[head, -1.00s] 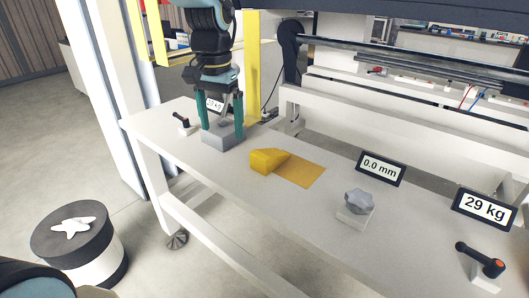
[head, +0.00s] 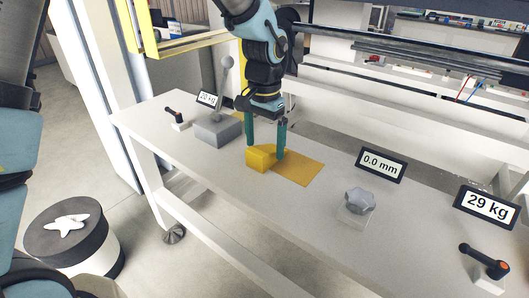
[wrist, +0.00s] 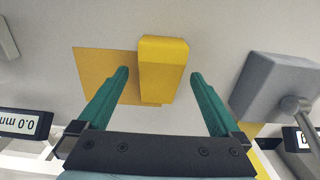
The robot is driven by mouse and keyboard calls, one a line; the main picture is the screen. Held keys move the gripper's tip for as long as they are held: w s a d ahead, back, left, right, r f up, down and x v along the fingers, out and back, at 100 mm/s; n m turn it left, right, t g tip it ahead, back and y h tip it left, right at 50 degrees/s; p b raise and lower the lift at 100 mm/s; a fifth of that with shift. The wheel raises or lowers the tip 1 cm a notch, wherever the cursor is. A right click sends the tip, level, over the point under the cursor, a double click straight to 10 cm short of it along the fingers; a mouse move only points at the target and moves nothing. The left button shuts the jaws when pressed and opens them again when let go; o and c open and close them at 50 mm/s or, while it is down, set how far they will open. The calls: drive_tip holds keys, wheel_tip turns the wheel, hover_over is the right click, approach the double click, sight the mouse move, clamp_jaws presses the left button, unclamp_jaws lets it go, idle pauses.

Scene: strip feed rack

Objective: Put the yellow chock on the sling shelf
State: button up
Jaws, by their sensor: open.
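The yellow chock (head: 259,158) is a small wedge-like block on the white shelf (head: 215,180). It lies at the left edge of a flat ochre patch (head: 303,170), partly over it. In the wrist view the chock (wrist: 163,66) lies between and ahead of the two green fingers. My gripper (head: 265,154) is open above the chock, with one finger on either side in the head view. In the wrist view the gripper (wrist: 160,74) holds nothing. I cannot tell whether a fingertip touches the chock.
A grey block with a lever (head: 218,131) stands left of the chock. A grey star knob (head: 359,202), a 0.0 mm display (head: 381,166), a 29 kg display (head: 487,206) and a black lever (head: 484,262) are to the right. A round stool (head: 70,240) stands front left.

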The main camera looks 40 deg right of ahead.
drive_tip(key=shift+f, duration=1.15)
clamp_jaws()
